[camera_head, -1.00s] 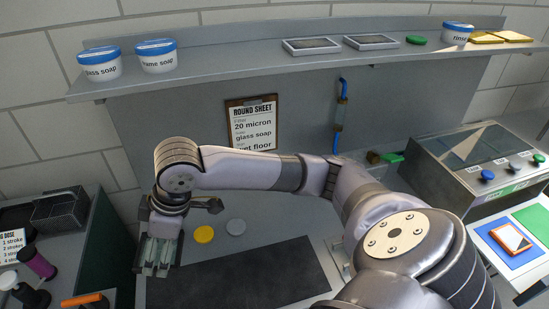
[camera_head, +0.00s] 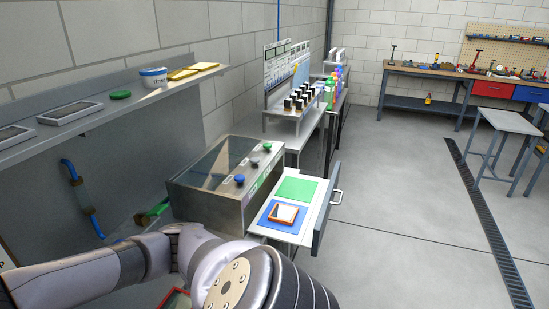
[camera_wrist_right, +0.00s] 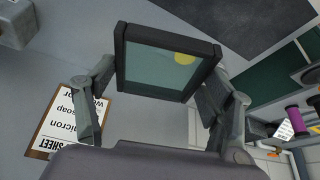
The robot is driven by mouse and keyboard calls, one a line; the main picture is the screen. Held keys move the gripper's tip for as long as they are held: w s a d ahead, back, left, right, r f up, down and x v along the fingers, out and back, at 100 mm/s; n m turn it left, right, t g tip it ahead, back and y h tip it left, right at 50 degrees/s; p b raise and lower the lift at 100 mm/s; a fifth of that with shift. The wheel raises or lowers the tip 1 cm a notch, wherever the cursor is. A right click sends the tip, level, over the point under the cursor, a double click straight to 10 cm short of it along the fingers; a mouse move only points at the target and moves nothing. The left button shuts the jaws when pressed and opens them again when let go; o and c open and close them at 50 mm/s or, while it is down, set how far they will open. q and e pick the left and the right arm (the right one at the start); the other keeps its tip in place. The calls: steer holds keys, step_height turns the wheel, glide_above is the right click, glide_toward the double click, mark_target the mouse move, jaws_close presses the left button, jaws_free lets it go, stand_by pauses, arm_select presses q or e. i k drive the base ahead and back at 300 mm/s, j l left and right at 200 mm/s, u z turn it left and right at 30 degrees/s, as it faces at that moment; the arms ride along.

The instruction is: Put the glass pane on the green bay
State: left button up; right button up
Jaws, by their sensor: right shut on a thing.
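My right gripper (camera_wrist_right: 158,88) is shut on a dark-framed glass pane (camera_wrist_right: 160,69) in the right wrist view. The pane is see-through, and a yellow disc shows behind it. In the head view the green bay (camera_head: 296,189) is a bare flat square on a pulled-out white drawer tray. My left gripper is in neither view.
A grey box with knobs (camera_head: 215,205) stands left of the tray (camera_head: 306,226). Open floor (camera_head: 400,220) lies to the right. A clipboard sheet (camera_wrist_right: 75,122) shows in the wrist view.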

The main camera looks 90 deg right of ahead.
mark_target(297, 188)
steer(key=l+z, duration=0.4)
steer(key=k+l+z, duration=0.1)
steer(key=z, duration=0.35)
steer(key=l+z, duration=0.4)
steer(key=i+l+z, duration=0.1)
steer(key=l+z, duration=0.3)
steer(key=i+l, duration=0.1)
steer(key=l, duration=0.2)
steer(key=i+l+z, duration=0.1)
steer(key=l, duration=0.2)
steer(key=i+l, duration=0.2)
steer(key=l+z, duration=0.05)
steer(key=l, duration=0.05)
